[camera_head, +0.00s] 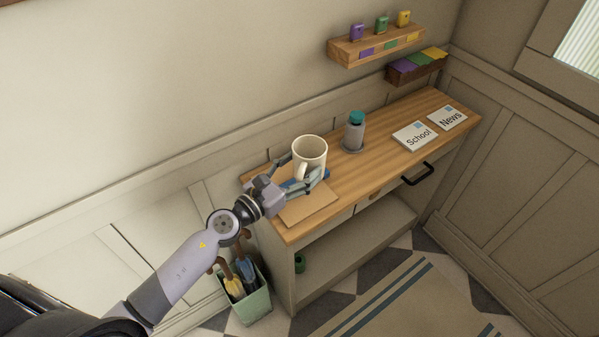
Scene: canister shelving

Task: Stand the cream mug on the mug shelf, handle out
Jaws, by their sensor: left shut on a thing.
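The cream mug (311,148) is upright at the left part of the wooden desk top, its opening up. Its handle (301,171) points toward my arm and the front. My left gripper (301,169) is shut on the mug, with one finger on its left side and one on its right. I cannot tell whether the mug's base touches the desk. No shelf is marked as the mug shelf; a wooden wall shelf (372,50) at the upper right holds small purple, green and yellow canisters. My right gripper is not in view.
A grey bottle with a teal cap (354,133) stands right of the mug. School (414,136) and News (448,118) papers lie farther right. A brown sheet (308,206) lies in front. Below are an open desk shelf (345,250) and a green bin (252,303).

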